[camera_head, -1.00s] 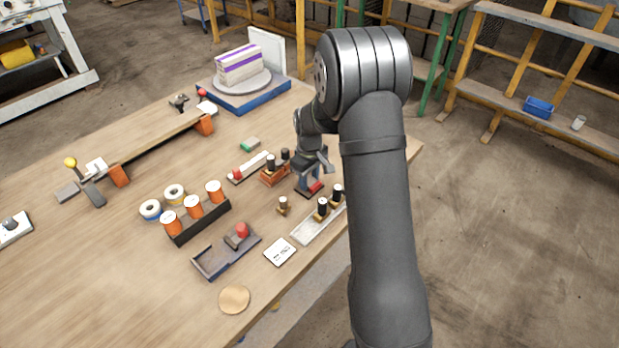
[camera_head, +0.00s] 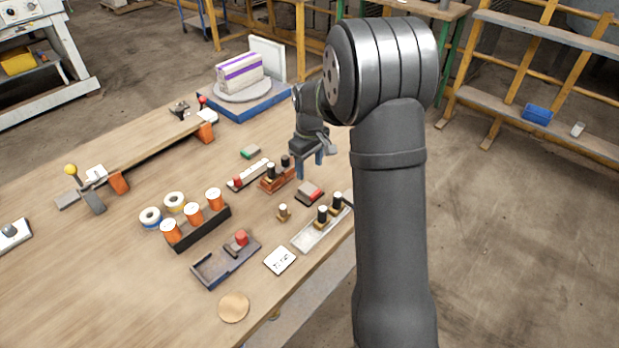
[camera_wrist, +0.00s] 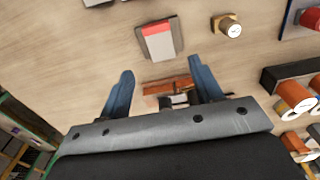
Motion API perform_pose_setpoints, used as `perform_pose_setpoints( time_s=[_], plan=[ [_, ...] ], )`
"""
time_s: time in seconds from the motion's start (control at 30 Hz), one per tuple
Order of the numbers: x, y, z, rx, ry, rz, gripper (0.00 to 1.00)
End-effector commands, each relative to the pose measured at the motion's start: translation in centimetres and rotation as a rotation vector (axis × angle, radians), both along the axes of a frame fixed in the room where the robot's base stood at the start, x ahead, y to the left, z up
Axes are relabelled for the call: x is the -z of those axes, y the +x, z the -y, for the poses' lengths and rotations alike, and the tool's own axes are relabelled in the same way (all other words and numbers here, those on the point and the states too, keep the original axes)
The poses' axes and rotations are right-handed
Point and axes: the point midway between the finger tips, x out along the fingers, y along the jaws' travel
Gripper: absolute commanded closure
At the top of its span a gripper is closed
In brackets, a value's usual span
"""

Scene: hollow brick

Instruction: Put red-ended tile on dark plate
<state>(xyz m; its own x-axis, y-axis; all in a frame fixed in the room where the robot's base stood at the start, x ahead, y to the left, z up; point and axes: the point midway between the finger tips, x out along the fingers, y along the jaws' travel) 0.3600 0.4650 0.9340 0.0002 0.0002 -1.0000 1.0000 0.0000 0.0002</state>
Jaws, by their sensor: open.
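The red-ended tile (camera_head: 310,189) lies flat on the dark plate (camera_head: 309,203), right of the middle of the bench. In the wrist view, the tile (camera_wrist: 158,46) shows a grey body with a red end. Only a thin dark rim of the plate (camera_wrist: 180,36) shows around it. My gripper (camera_head: 310,170) is open and empty, above the bench behind the tile and apart from it. In the wrist view, the blue fingers (camera_wrist: 160,66) stand wide apart with nothing gripped between them; the tile is beyond their tips.
An orange-brown block with black pegs (camera_head: 273,183) stands just left of the plate. A small wooden peg (camera_head: 283,213) and a pale tray with black-topped pegs (camera_head: 308,241) are in front. A black rack of orange spools (camera_head: 204,229) stands left. Bare bench lies around the cork disc (camera_head: 233,307).

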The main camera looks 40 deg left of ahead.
Motion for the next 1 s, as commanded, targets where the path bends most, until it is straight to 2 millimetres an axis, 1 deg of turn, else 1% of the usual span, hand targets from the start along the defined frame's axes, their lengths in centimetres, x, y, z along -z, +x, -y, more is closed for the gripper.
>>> perform_pose_setpoints(
  time_s=[0.03, 0.1, 0.23, 0.37, 0.63, 0.73, 0.83, 0.97, 1.0],
  plan=[
    [-1.0, 0.0, 0.0, 0.0, 0.003, 0.002, 0.41],
    [-2.0, 0.0, -0.1, 0.0, 0.002, 0.002, 0.41],
    [-3.1, 0.0, 0.0, 0.0, 0.001, 0.0, 0.41],
    [-3.4, 0.0, 0.0, 0.0, 0.0, 0.0, 0.41],
    [-3.4, 0.0, 0.0, 0.0, 0.0, 0.0, 0.41],
    [-2.9, 0.0, 0.0, 0.0, -0.001, -0.001, 0.41],
    [-1.9, 0.0, 0.0, 0.0, -0.002, -0.002, 0.41],
    [0.4, 0.0, 0.1, 0.0, -0.004, -0.003, 0.41],
    [1.2, 0.0, 0.1, 0.0, -0.004, -0.003, 0.41]
  ],
)
